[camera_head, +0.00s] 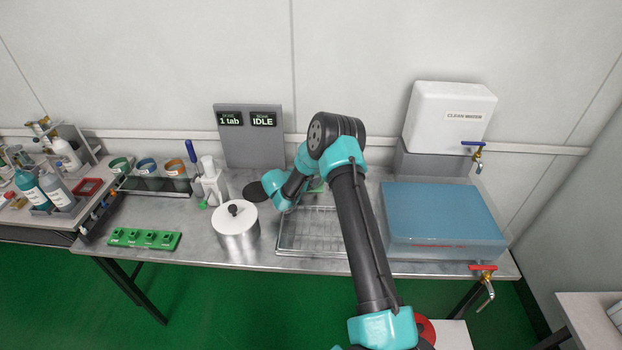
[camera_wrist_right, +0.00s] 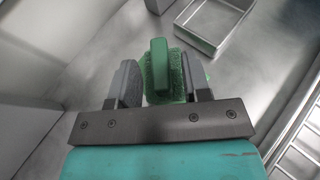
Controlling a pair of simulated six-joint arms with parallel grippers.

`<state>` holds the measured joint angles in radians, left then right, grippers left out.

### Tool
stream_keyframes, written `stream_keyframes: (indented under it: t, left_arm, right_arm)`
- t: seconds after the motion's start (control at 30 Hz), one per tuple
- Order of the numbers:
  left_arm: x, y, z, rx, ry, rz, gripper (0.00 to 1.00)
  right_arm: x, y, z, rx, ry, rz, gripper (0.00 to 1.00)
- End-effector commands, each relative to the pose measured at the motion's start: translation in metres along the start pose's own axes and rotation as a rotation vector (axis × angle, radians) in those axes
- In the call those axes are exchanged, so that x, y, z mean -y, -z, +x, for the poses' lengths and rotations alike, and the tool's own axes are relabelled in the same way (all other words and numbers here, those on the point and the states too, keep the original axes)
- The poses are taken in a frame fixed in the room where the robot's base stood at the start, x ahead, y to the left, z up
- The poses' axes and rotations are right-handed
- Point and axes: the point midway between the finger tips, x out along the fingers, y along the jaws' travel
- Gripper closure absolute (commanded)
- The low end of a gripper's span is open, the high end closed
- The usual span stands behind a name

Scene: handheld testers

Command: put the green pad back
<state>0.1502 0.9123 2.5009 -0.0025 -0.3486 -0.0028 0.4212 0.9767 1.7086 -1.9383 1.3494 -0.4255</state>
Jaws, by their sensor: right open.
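The green pad (camera_wrist_right: 160,88) has a rough green base and a smooth upright green grip. It lies on the metal bench, and in the head view a little of it (camera_head: 315,185) shows behind the wire rack, mostly covered by my arm. My right gripper (camera_wrist_right: 161,76) is open in the right wrist view. Its two dark fingers stand on either side of the pad's grip, with a visible gap on each side. In the head view this gripper (camera_head: 300,188) is largely hidden by my own wrist. My left gripper is not in view.
A wire rack (camera_head: 310,238) lies in front of the pad. A shallow metal tray (camera_wrist_right: 207,25) is near it. A lidded pot (camera_head: 237,230) stands left, a blue-topped basin (camera_head: 440,210) right. A grey display panel (camera_head: 250,150) reading "1 tab" and "IDLE" stands behind.

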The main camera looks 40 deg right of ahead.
Motion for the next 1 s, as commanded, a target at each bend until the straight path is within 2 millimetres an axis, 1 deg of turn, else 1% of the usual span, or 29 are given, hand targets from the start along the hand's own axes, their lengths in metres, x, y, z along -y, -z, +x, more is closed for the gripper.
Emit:
stream_keyframes:
  t: [0.13, 0.27, 0.37, 0.6, 0.73, 0.9, 1.0]
  left_arm:
    - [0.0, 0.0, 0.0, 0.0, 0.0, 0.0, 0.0]
    - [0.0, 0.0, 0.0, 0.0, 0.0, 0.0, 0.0]
    - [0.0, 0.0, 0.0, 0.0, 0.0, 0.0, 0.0]
    - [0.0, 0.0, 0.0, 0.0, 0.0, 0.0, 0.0]
    - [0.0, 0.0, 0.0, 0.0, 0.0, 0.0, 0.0]
    - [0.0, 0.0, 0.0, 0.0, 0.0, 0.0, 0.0]
    - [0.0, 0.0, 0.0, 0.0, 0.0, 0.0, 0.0]
  right_arm:
    - [0.0, -0.003, -0.003, 0.0, -0.001, 0.0, 0.56]
    - [-0.001, -0.003, -0.017, 0.001, -0.003, 0.0, 0.56]
    - [-0.001, -0.003, -0.032, 0.0, -0.003, -0.001, 0.56]
    - [-0.001, -0.003, -0.078, -0.001, -0.004, -0.001, 0.56]
    - [-0.001, -0.003, -0.1, 0.0, -0.003, 0.0, 0.56]
    - [0.0, -0.002, -0.117, -0.001, -0.001, 0.0, 0.56]
    - [0.0, -0.003, -0.121, 0.0, 0.0, 0.0, 0.56]
